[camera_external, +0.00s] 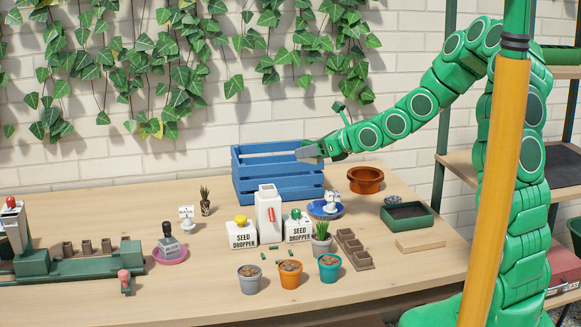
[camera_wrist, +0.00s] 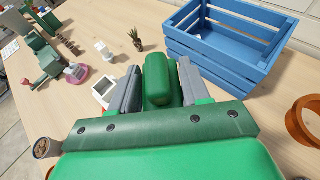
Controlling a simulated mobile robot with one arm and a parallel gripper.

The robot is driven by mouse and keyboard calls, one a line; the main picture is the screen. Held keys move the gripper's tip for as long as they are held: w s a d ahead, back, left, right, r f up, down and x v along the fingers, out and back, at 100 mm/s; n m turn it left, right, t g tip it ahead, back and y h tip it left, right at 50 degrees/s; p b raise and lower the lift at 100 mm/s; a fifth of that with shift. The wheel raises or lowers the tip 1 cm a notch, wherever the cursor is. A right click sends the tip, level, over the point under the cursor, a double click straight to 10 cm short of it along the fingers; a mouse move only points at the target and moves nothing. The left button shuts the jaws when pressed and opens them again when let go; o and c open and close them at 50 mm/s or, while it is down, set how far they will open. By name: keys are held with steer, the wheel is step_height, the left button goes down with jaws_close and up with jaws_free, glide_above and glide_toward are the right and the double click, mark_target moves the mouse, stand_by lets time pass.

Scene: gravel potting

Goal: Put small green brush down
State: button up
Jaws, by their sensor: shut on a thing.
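My gripper (camera_external: 306,152) is raised in front of the upper right part of the blue slatted crate, as seen in the external view. In the wrist view, the small green brush (camera_wrist: 159,80) sits between the grey fingers of my gripper (camera_wrist: 158,88); only its smooth, rounded green body shows. The fingers are shut on it. It is clear of the table. I cannot make out the brush in the external view, and its bristles are not visible in either view.
White seed droppers (camera_external: 242,238), a white container (camera_external: 268,217) and small pots (camera_external: 290,278) stand in front.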

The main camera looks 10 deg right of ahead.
steer(key=w+d+r+m+t+h, duration=0.1)
steer(key=w+d+r+m+h, duration=0.1)
steer(key=d, duration=0.5)
steer(key=w+d+r+m+t+h, duration=0.1)
steer(key=w+d+r+m, duration=0.1)
steer(key=d, duration=0.6)
steer(key=w+d+r+m+t+h, duration=0.1)
steer(key=w+d+r+h, duration=0.1)
steer(key=w+d+r, duration=0.2)
steer(key=d+r, duration=0.1)
steer(key=d, duration=0.2)
steer(key=shift+d+m+h, duration=0.3)
steer(key=shift+m, duration=0.1)
steer(key=shift+w+d+t, duration=0.1)
steer(key=shift+w+t, duration=0.05)
steer(key=shift+t, duration=0.15)
steer(key=shift+s+a+f+n+g+y, duration=1.4)
steer(key=shift+s+f, duration=0.75)
steer(key=shift+f, duration=2.15)
steer(key=shift+s+a+f+n+g+y, duration=1.3)
steer(key=shift+s+f+n, duration=0.8)
steer(key=shift+f, duration=2.15)
steer(key=shift+s+a+f+n+g+y, duration=1.35)
steer(key=shift+s+f, duration=0.9)
steer(key=shift+f, duration=2.05)
steer(key=shift+d+f+n+t+y, duration=0.25)
steer(key=shift+f, duration=0.2)
